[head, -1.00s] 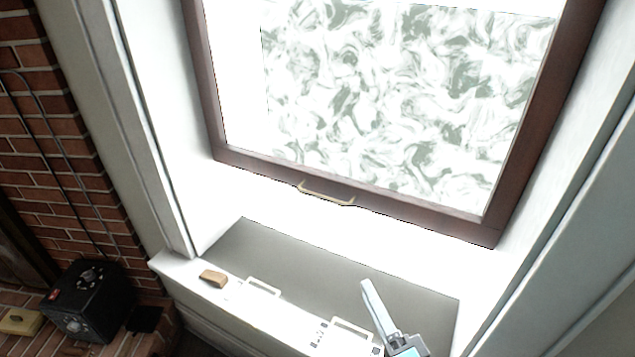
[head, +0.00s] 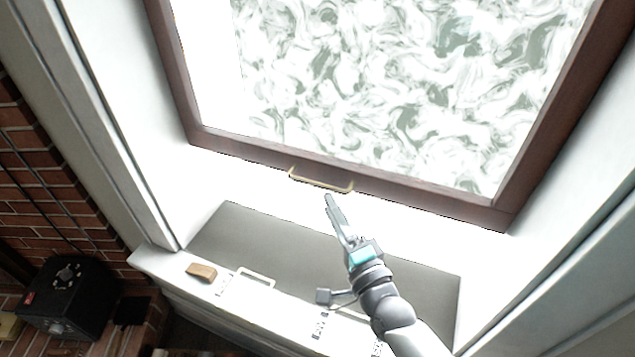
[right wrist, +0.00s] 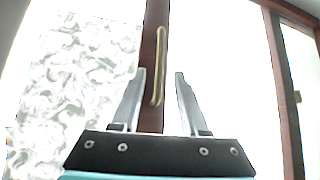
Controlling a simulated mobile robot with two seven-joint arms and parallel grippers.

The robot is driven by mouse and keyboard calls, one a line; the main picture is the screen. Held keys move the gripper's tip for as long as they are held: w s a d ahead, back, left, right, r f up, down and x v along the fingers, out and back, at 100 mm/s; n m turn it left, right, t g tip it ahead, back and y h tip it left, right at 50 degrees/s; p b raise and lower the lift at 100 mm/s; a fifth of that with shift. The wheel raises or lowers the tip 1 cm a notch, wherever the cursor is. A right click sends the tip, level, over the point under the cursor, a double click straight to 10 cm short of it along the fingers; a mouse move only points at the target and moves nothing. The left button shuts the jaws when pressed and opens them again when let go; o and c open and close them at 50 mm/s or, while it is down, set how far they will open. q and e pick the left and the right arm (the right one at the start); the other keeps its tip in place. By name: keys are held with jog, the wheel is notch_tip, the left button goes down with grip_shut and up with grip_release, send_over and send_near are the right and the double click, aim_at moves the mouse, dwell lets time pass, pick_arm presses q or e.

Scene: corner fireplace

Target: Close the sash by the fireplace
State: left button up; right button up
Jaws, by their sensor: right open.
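The sash (head: 420,192) has a dark red-brown frame around a marbled white and grey-green pane. It is raised, with a bright gap between its bottom rail and the sill. A brass bar handle (head: 320,182) is on the bottom rail. My right gripper (head: 331,203) is open and empty, just below the handle in the head view. In the right wrist view the handle (right wrist: 158,68) runs upright ahead of the open fingers (right wrist: 160,75), nearer the left finger, and seems apart from them. My left gripper is not in view.
The white sill (head: 175,268) carries a small wooden block (head: 201,272) and white handle-like fittings (head: 256,277). A black box (head: 68,297) stands at the lower left by the brick wall (head: 40,190). White window jambs bound both sides.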

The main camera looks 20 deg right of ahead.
aim_at(317, 185)
jog(key=w, duration=0.5)
jog(key=w+a+r, duration=0.1)
jog(key=w, duration=0.1)
jog(key=shift+w, duration=0.2)
grip_shut()
jog(key=shift+f, duration=0.1)
dwell(1.2)
